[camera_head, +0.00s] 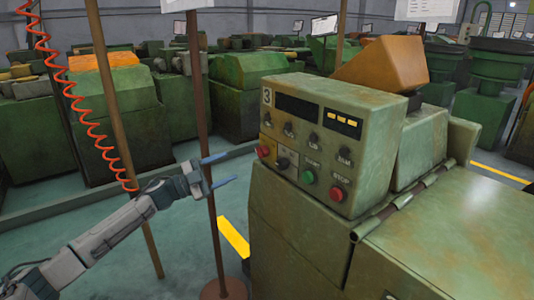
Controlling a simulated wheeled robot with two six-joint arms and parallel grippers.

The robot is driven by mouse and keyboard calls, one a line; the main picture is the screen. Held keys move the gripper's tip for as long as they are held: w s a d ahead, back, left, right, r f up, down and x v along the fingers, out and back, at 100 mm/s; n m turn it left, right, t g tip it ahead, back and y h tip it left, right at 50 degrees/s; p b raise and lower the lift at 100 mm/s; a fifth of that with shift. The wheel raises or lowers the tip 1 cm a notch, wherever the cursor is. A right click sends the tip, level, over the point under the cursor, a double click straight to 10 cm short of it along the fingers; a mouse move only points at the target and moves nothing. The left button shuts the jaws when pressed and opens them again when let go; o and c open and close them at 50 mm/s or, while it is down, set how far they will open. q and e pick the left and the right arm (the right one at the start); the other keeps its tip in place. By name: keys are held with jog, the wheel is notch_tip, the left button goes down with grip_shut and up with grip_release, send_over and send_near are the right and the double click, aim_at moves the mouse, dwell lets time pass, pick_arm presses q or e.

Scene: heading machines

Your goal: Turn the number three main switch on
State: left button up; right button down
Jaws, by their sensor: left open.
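A green control box (350,165) marked with a "3" stands on a green machine right of the middle. A gap shows between the fingers and the panel. My right gripper is not in view.
A red button (264,151) sits left of the switch; a green button (308,177) and a red stop button (337,194) sit right of it. A brown pole (205,130) stands near my gripper. A red coiled hose (85,120) hangs at left.

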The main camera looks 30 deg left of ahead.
aim_at(258, 154)
pick_arm(q)
jog(key=p+x, duration=0.3)
jog(key=x, duration=0.6)
jog(key=shift+r, duration=0.1)
jog(key=shift+w+d, duration=0.3)
jog(key=shift+w, duration=0.2)
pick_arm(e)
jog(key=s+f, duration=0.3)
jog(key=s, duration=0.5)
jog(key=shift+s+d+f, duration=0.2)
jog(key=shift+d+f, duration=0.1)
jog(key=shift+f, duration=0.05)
pick_arm(q)
jog(key=shift+c, duration=0.4)
jog(key=c, duration=0.9)
